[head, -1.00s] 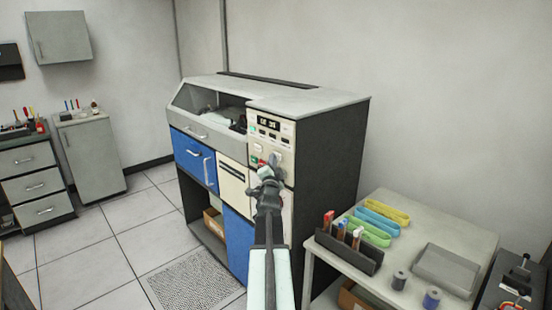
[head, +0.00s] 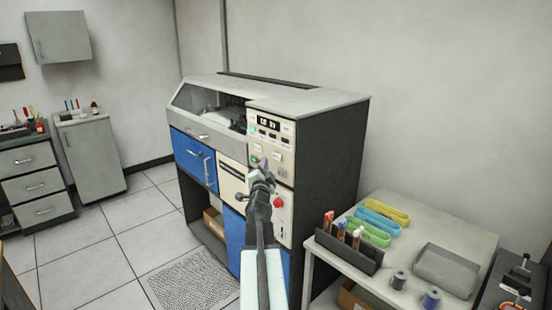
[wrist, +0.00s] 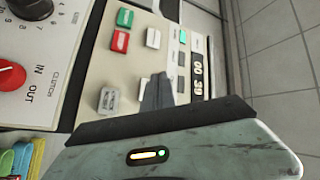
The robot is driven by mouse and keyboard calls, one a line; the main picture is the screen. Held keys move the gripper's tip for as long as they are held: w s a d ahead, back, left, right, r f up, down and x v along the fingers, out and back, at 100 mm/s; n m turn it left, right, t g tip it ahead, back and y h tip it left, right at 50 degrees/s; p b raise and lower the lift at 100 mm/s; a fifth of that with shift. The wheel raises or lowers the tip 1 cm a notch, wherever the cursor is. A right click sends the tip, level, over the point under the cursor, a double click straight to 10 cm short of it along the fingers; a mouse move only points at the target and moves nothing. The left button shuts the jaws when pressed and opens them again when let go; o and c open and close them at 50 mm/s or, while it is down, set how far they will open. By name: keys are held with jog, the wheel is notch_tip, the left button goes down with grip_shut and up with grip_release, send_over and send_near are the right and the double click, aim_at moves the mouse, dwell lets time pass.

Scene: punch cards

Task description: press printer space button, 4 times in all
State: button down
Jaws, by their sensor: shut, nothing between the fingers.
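The printer (head: 330,160) is a large dark grey cabinet with blue doors and a cream control panel (head: 284,155) at its upper right front. In the wrist view the panel carries a green button (wrist: 125,17), a red button (wrist: 120,41), a white button (wrist: 153,38) and a clear-grey switch (wrist: 110,98). Their labels are too small to read, so I cannot tell which is the space button. My gripper (head: 262,163) is shut and empty, with its tips close in front of the panel; the fingers (wrist: 157,82) hide part of it. I cannot tell whether they touch.
A digital display (wrist: 197,75) sits on the panel. A red knob (head: 277,201) is on the lower panel. Open tiled floor (head: 95,260) lies at the left.

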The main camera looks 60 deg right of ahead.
jog(key=shift+w+a, duration=0.2)
jog(key=shift+a, duration=0.35)
jog(key=shift+w+a, duration=0.2)
jog(key=shift+a, duration=0.35)
dwell(1.6)
